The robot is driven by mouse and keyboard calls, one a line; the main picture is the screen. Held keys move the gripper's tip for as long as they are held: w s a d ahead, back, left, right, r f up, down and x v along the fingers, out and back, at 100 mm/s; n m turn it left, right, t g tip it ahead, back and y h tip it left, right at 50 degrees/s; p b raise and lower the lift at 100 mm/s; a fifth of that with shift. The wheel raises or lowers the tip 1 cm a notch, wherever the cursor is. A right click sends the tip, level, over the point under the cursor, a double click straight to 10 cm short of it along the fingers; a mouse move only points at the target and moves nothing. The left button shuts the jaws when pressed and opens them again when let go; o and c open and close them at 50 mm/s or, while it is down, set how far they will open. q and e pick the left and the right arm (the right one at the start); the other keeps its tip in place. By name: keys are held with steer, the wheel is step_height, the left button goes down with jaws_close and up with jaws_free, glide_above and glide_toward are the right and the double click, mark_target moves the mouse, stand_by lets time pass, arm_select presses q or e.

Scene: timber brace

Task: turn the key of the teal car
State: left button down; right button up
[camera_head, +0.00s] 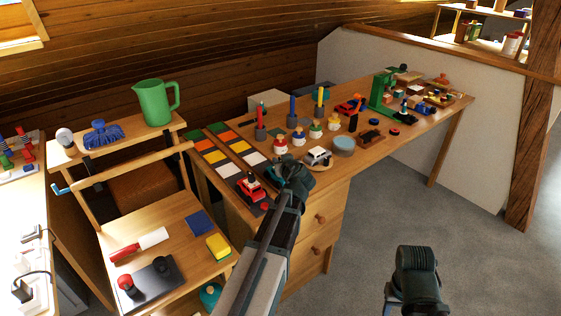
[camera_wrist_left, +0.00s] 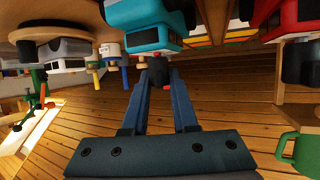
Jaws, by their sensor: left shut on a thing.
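The teal car (camera_wrist_left: 147,36) shows large at the top of the left wrist view, which looks upside down. In the head view only a bit of teal (camera_head: 275,172) shows beside my left gripper (camera_head: 290,172), which covers the rest. In the left wrist view my left gripper (camera_wrist_left: 161,76) has its fingertips at the end of the teal car, shut on a small dark and red piece, the key (camera_wrist_left: 161,70). Most of the key is hidden by the fingers. The dark end of my right arm (camera_head: 415,268) is low at the right, away from the desk; its jaws cannot be made out.
A red car (camera_head: 250,187) stands left of my left gripper, and a white-grey car (camera_head: 318,156) on a round wooden base stands right. Several peg figures (camera_head: 298,137) stand behind. A green jug (camera_head: 155,103) is on the left shelf. The floor at the right is clear.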

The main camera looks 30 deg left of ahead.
arm_select(q)
steer(key=shift+m+t+h, duration=1.6)
steer(key=shift+m+h, duration=1)
steer(key=shift+m+t+h, duration=0.4)
steer(key=shift+m+h, duration=1.4)
steer(key=shift+h, duration=0.3)
steer(key=shift+m+h, duration=0.8)
steer(key=c, duration=0.7)
jaws_free()
steer(key=shift+p+v, duration=2.6)
steer(key=shift+v, duration=4.35)
